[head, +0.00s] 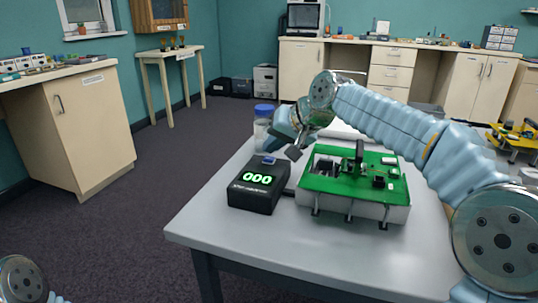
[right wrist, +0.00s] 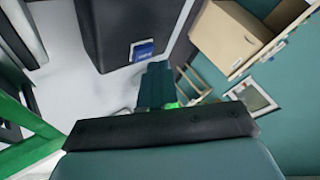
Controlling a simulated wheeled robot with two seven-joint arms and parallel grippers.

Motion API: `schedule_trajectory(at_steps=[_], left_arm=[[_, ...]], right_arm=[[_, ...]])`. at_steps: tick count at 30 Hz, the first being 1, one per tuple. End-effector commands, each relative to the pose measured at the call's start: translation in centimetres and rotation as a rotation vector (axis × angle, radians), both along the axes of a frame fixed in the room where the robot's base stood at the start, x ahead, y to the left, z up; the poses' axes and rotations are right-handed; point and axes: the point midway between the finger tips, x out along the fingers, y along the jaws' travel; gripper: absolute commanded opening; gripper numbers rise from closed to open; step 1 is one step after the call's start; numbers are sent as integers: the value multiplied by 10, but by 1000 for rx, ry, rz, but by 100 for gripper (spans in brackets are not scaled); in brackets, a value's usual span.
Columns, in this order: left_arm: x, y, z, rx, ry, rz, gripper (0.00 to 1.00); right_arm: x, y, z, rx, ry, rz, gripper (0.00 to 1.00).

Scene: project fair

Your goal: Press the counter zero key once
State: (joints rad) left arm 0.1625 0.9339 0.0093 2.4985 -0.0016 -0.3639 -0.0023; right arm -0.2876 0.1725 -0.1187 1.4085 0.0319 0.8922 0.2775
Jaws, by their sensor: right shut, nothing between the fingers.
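The counter (head: 255,190) is a black box on the grey table, its green display reading 000. A small blue key (head: 268,160) sits on its top near the back edge. In the right wrist view the dark counter (right wrist: 112,25) is at the top, with the blue key (right wrist: 143,49) on its face. My right gripper (head: 293,153) is shut and empty, just right of the key and slightly above the counter's top, apart from the key. My left gripper is out of view; only part of my left arm shows at the bottom left.
A green circuit board (head: 325,185) on a pale base stands right of the counter, close to my right arm. A jar with a blue lid (head: 264,112) stands behind the counter. The grey table (head: 225,225) is clear in front and to the left.

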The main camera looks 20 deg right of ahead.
Motion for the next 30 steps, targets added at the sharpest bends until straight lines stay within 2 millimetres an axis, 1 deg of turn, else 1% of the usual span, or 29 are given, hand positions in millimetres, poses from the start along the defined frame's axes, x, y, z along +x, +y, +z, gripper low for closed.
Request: schedule_trajectory(at_steps=[1,10,14,27,30], left_arm=[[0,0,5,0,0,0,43],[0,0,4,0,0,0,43],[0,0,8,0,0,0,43],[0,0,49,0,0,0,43],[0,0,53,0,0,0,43]], right_arm=[[0,0,5,0,0,0,0],[0,0,4,0,-1,-1,0],[0,0,9,0,-1,-1,0],[0,0,52,1,-1,0,0],[0,0,56,1,-1,0,0]])
